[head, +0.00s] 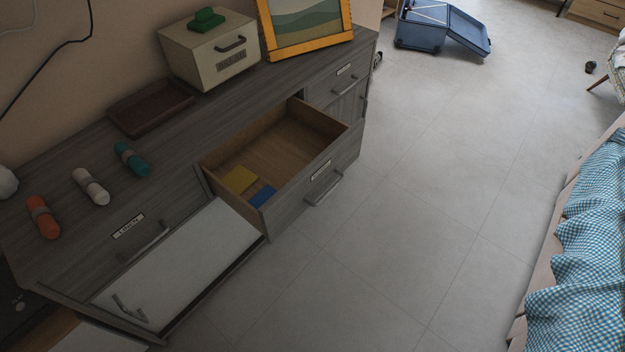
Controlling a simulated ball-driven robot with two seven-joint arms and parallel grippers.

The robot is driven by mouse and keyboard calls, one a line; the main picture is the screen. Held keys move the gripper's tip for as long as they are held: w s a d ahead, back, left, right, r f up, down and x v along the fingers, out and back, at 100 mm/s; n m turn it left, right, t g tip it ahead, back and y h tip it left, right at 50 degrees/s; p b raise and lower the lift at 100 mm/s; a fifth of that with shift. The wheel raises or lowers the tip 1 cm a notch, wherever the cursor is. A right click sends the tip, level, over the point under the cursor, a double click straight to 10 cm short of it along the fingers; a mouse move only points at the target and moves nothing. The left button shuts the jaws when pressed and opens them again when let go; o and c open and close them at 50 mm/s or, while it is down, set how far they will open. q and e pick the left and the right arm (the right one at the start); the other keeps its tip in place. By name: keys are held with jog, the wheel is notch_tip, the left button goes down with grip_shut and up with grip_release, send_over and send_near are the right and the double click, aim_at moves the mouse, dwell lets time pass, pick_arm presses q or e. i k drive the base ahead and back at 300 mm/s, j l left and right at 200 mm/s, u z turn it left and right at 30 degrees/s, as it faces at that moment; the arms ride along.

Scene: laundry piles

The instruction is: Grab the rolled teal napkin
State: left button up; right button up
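The rolled teal napkin (132,160) lies on top of the grey wooden dresser (75,158), with a pale band around its middle. It is the rightmost of three rolled napkins in a row. The rolled white napkin (90,187) lies to its left, and the rolled orange napkin (43,217) lies farther left. The teal napkin is fully visible and nothing touches it. Neither of my grippers shows in the head view.
An open drawer (335,139) sticks out, holding a yellow and a blue folded cloth. A dark brown tray (150,107), a cream box (209,52) and a yellow-framed picture (304,25) stand behind the napkins. A bed with checked cloth (590,235) is at right. The floor between is clear.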

aim_at(130, 158)
jog(key=u, duration=1.25)
jog(key=i+l+u, duration=0.25)
jog(key=l, duration=0.15)
jog(key=i+l+u, duration=0.25)
jog(key=l, duration=0.15)
jog(key=k+j, duration=0.05)
jog(key=k, duration=0.05)
